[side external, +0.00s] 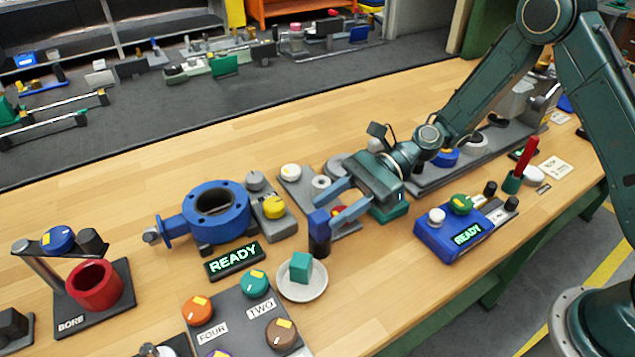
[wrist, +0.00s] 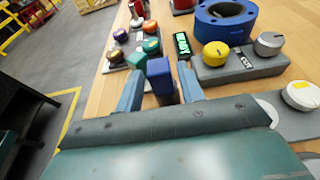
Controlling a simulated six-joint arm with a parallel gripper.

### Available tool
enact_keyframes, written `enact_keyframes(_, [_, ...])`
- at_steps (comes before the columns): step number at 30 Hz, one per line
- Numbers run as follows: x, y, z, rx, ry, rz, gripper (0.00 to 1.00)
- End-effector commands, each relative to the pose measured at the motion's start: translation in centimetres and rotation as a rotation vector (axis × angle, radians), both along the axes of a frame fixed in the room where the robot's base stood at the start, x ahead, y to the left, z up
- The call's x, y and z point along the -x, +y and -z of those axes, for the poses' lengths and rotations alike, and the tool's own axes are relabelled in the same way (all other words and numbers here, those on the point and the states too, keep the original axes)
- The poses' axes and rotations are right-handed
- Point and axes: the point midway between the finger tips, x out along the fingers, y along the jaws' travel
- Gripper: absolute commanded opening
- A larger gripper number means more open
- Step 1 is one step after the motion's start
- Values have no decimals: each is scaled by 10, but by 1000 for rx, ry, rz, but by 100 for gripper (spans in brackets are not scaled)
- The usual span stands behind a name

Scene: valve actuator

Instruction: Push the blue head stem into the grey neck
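A blue block-shaped head (side external: 318,221) with a darker stem below it is between the fingertips of my gripper (side external: 325,211). In the wrist view the blue head (wrist: 160,77) fills the space between the two fingers of my gripper (wrist: 160,88), which look closed on its sides. The head looks upright; the stem's lower end appears close to the table, but I cannot tell if it touches. A light grey ring (side external: 321,182) sits on a grey plate behind the fingers. I cannot tell if this is the grey neck; my gripper partly hides that area.
A teal cube (side external: 301,268) sits on a white dish (side external: 322,289) in front of the head. A blue flanged ring (side external: 216,213), a READY display (side external: 234,261) and a knob panel (side external: 240,318) are to the left. A blue control box (side external: 452,240) is to the right.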

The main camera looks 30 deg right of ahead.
Motion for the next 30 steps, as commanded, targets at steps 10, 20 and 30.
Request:
enact_keyframes(10, [1, 16, 3, 0, 0, -3, 38])
enact_keyframes(20, [2, 48, 12, 1, 1, -3, 38])
enact_keyframes(30, [2, 50, 12, 1, 0, 0, 38])
